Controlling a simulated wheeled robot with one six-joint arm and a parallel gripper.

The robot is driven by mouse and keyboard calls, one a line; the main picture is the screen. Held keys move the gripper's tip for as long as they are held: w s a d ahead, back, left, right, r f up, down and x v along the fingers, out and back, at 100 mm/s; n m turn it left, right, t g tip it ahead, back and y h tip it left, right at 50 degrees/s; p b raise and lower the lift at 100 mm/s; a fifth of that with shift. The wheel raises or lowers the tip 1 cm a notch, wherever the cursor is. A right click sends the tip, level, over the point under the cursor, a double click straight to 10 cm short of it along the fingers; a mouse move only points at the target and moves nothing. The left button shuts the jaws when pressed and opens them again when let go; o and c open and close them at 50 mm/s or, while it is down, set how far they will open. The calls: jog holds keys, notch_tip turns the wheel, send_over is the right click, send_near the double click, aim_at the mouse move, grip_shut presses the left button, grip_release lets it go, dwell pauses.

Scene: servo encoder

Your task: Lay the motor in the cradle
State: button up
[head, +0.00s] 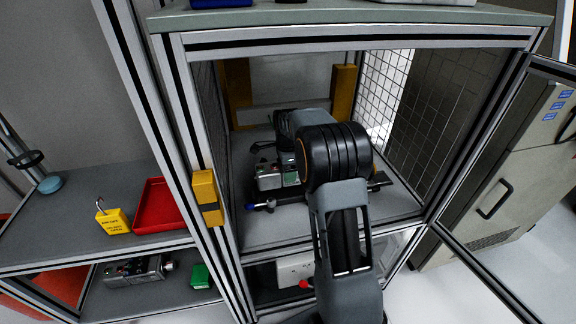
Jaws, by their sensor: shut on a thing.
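My arm reaches through the open front of the framed enclosure, and its wrist blocks much of the view. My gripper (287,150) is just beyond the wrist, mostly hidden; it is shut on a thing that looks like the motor. The motor seems to be the silver-grey block (269,178) with small green and red details, low over the enclosure floor. A dark bar with a blue tip (252,207) lies just in front of it, perhaps part of the cradle. The rest of the cradle is hidden behind my arm. I cannot tell whether motor and cradle touch.
Enclosure posts stand at both sides, with a yellow block (207,197) on the left one. Mesh walls (443,110) close the right side. On the left shelf are a red tray (160,206) and a yellow padlock tag (113,221); below lie another grey unit (134,271) and a green block (200,276).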

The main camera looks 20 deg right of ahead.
jog(key=shift+f+b, duration=0.45)
jog(key=shift+f, duration=1.7)
jog(key=shift+f, duration=0.1)
jog(key=o, duration=1.8)
jog(key=shift+f, duration=0.15)
jog(key=shift+o, duration=0.2)
